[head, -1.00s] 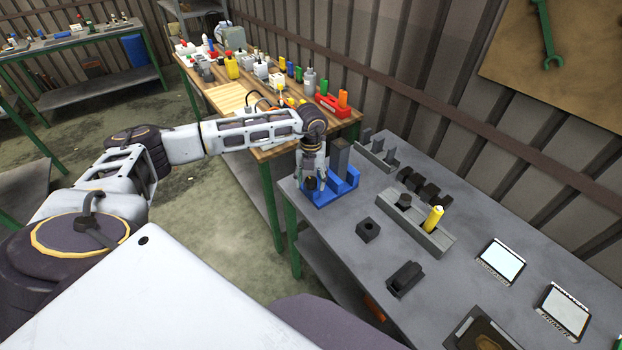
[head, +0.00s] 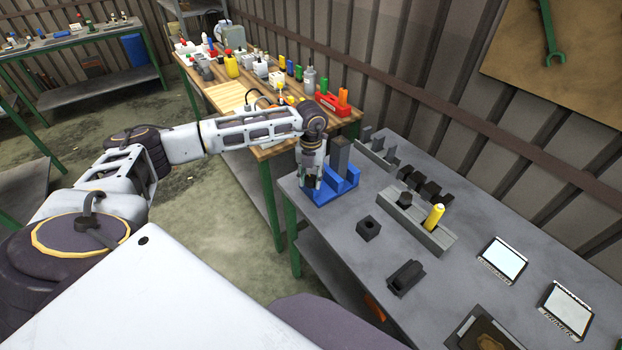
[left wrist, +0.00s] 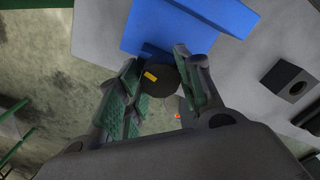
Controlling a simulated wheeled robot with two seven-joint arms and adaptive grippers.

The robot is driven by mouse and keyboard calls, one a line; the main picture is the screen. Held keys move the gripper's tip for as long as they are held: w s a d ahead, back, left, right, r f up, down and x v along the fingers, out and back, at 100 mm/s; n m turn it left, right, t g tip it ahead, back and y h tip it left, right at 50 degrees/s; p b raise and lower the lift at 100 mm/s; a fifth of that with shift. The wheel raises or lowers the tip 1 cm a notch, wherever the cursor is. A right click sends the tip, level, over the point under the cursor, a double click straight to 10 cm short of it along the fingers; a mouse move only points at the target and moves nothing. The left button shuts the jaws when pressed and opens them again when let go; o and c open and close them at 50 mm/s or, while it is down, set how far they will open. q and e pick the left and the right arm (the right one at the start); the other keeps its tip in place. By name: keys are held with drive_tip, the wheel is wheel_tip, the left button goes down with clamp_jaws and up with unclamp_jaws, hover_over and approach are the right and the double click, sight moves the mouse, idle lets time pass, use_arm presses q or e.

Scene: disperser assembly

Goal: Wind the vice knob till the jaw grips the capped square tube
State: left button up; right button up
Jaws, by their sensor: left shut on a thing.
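The blue vice (head: 343,187) stands at the near left corner of the grey table. The vice's dark round knob (head: 311,182) is on the vice's left side. My left gripper (head: 311,184) points down at the knob. In the left wrist view the knob (left wrist: 160,78), with a yellow mark, sits between the two green-padded fingers, and the gripper is shut on it. The blue vice (left wrist: 185,25) is just beyond. Whether the jaw touches the tube cannot be told. My right gripper is not in view.
A dark block with a hole (head: 368,228) and a dark holder (head: 405,278) lie on the grey table. A grey rack (head: 425,234) holds a yellow cylinder (head: 434,216). The wooden table (head: 265,150) behind is crowded.

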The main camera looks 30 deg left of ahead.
sight(311, 178)
use_arm(q)
drive_tip(key=o, duration=1)
drive_tip(key=shift+r, duration=6)
